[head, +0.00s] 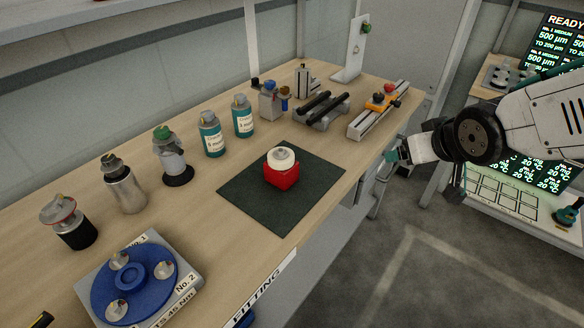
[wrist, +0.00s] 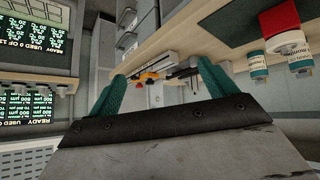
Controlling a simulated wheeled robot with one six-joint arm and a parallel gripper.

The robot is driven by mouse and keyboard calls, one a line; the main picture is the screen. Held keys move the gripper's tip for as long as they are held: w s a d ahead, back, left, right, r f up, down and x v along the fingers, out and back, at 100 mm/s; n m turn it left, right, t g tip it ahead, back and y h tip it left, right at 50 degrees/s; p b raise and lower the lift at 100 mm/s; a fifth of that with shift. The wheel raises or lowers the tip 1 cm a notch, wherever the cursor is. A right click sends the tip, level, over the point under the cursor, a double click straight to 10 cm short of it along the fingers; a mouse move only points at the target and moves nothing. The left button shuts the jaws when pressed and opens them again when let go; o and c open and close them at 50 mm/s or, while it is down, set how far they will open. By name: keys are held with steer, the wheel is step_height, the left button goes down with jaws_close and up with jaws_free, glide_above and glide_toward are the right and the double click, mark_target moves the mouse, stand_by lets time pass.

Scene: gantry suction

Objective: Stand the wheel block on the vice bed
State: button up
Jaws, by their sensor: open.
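A red block with a white round wheel on top, which I take as the wheel block (head: 282,176), stands on a dark mat (head: 240,190) on the workbench. It also shows at the upper right of the wrist view (wrist: 280,21), where the scene appears upside down. A grey vice-like bed (head: 368,124) with an orange part and a red knob on it lies at the bench's far right. My gripper (wrist: 160,75) is open and empty, its teal fingers apart. In the head view it is off the bench's right edge, well away from the wheel block.
Teal bottles (head: 211,140), a grey rack with black bars (head: 322,112) and a small grey block with a blue knob (head: 270,101) stand behind the mat. A blue round fixture (head: 130,276) sits at the front left. Bare bench lies between mat and vice bed.

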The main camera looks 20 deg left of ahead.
steer(key=w+a+f+n+y, duration=0.2)
steer(key=a+f+n+y, duration=0.15)
steer(key=a, duration=0.85)
steer(key=n+y, duration=0.2)
steer(key=y, duration=0.4)
glide_toward(276, 151)
steer(key=shift+w+a+f, duration=0.3)
steer(key=shift+w+f, duration=0.05)
steer(key=shift+f, duration=0.2)
steer(key=shift+w+a+f, duration=0.35)
steer(key=shift+f, duration=0.25)
steer(key=shift+a+f, duration=0.1)
steer(key=shift+a, duration=0.2)
steer(key=x, duration=0.7)
steer(key=shift+a, duration=0.2)
steer(key=shift+c, duration=0.3)
steer(key=c, duration=1.5)
steer(key=shift+r, duration=0.3)
steer(key=shift+c, duration=1.2)
